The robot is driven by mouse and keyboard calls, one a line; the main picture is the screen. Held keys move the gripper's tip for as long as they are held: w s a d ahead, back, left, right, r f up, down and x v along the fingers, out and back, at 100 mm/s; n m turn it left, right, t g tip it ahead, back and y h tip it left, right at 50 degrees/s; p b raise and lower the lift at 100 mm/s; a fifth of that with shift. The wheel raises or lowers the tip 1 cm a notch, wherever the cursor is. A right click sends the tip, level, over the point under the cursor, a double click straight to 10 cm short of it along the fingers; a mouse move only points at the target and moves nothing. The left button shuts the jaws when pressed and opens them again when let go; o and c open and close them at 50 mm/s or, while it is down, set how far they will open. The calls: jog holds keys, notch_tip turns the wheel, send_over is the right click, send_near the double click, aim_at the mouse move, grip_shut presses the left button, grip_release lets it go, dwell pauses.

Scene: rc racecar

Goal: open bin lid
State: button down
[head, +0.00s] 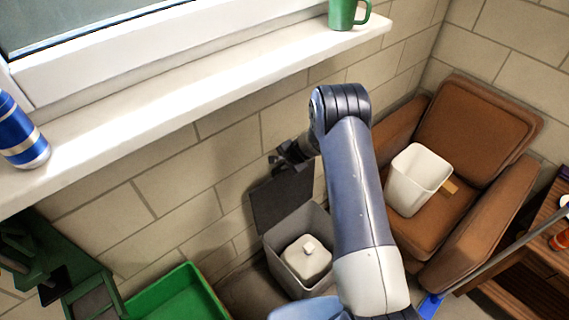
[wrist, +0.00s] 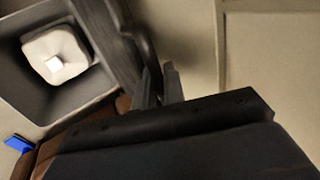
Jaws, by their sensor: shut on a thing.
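The grey bin (head: 325,226) stands on the floor against the wall, with a white lump-like thing (head: 307,258) inside. Its dark lid (head: 283,200) is raised, standing up on the wall side, so the bin's mouth is uncovered. My gripper (head: 287,155) is at the lid's upper edge and is shut on it. In the wrist view my gripper's two fingers (wrist: 160,85) are close together at the dark lid (wrist: 108,35), and the open bin (wrist: 18,92) shows at the left. My arm hides part of the bin's right side in the head view.
A green open box (head: 185,290) stands left of the bin. A brown armchair (head: 480,125) with a white container (head: 415,180) is at the right. A windowsill (head: 190,95) above holds a blue can (head: 22,135) and a green mug (head: 345,14).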

jog(key=c, duration=1.6)
grip_release()
jog(key=shift+c, duration=0.2)
jog(key=shift+s+r, duration=0.1)
jog(key=shift+r, duration=0.05)
jog(key=b+v, duration=0.1)
jog(key=v, duration=0.9)
jog(key=shift+r+b, duration=0.3)
jog(key=shift+b, duration=0.05)
jog(key=p+x, duration=0.1)
jog(key=x, duration=0.9)
jog(key=shift+f+p, duration=0.4)
jog(key=shift+f, duration=0.05)
